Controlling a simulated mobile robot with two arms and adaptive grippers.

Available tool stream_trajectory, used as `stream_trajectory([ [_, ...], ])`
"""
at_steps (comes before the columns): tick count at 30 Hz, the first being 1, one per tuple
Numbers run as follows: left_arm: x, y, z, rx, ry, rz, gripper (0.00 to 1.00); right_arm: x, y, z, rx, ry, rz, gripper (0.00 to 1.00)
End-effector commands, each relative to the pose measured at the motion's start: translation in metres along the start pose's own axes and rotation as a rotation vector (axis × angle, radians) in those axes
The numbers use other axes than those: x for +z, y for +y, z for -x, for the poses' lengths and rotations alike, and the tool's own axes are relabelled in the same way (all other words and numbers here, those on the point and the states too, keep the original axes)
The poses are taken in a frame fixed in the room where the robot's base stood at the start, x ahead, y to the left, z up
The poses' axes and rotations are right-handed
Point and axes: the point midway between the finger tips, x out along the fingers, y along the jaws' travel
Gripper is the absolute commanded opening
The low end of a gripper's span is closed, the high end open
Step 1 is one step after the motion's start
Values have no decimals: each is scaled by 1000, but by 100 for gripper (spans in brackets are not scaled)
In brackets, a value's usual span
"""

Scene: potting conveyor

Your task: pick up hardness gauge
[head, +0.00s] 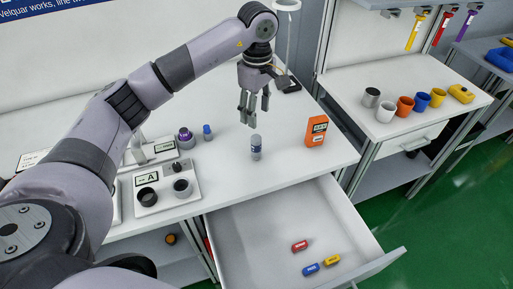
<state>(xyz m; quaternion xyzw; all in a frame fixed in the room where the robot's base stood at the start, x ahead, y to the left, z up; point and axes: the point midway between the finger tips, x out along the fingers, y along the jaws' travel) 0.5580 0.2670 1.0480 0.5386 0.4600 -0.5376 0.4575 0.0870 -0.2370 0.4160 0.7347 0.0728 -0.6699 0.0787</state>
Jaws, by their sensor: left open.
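An orange handheld device (316,131) with a dark display stands upright on the white bench, near its right edge. It looks like the hardness gauge, though its label is too small to read. My left gripper (249,118) points down over the bench, to the left of the orange device and apart from it. Its fingers are open, with nothing seen between them. A small grey bottle with a blue band (256,147) stands just below the fingertips in the picture. My right gripper is not in view.
An open drawer (240,242) below the bench holds red, blue and yellow pieces. A fixture marked A (160,201) and small purple (185,139) and blue (207,132) containers stand left. Several cups sit on the right-hand bench (375,85). Bench around the bottle is clear.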

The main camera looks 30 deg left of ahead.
Motion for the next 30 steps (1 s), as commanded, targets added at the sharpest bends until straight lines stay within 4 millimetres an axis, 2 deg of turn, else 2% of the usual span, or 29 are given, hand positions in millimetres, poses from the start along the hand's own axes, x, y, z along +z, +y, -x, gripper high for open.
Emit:
stream_trajectory([
  [6, 1, -1, -44, -4, -3, 1, 49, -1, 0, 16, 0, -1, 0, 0],
  [9, 1, 0, -58, -1, -4, 0, 49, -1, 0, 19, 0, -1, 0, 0],
  [17, 0, -1, -76, -3, -4, 1, 49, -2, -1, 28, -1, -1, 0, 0],
  [21, -2, -2, -97, -5, -4, 2, 49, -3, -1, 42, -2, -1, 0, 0],
  [24, -2, -1, -112, -2, -4, 0, 49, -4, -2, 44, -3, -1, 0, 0],
  [30, -2, 0, -121, 2, -3, 0, 49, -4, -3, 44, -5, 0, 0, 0],
])
